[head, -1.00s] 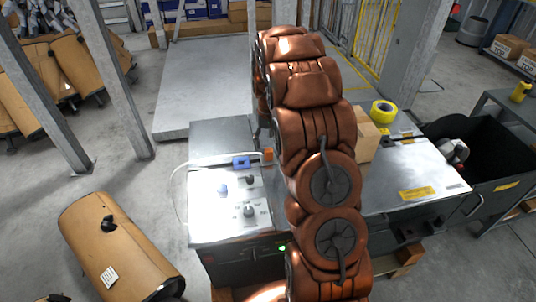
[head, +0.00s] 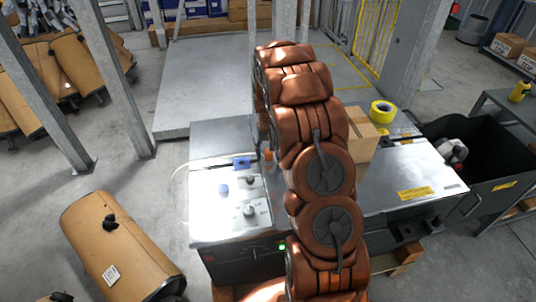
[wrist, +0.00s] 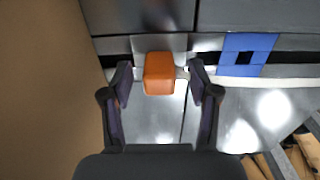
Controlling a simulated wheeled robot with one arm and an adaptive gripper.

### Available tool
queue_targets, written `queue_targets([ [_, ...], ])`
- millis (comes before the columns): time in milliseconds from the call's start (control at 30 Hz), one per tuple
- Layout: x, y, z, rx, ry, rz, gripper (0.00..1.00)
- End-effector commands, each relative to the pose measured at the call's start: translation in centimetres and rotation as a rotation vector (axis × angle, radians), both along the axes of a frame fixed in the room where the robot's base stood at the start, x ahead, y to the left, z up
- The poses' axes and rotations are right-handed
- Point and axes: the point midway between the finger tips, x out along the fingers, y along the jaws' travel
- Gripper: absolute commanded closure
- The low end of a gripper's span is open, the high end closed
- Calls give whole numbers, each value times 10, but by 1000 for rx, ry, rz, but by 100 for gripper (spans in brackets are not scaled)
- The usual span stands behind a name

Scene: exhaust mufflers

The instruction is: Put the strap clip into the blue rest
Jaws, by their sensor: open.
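The strap clip looks to be the small orange block (wrist: 159,74) in the wrist view, on a white strap. In the head view, part of the orange block (head: 268,155) shows beside my arm. The blue rest (wrist: 232,44), a block with a dark square opening, lies just right of it; it also shows in the head view (head: 241,162). My gripper (wrist: 160,78) is open, with one finger on each side of the orange block and gaps visible. In the head view my gripper is hidden behind my arm.
A tan muffler (head: 120,245) lies on the floor at left.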

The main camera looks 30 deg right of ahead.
Motion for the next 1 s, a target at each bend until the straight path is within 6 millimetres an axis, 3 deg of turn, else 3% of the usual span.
queue_targets([
  [200,0,0,0,0,0,-1,41],
  [767,0,0,0,0,0,-1,99],
  [1000,0,0,2,0,-1,-1,99],
])
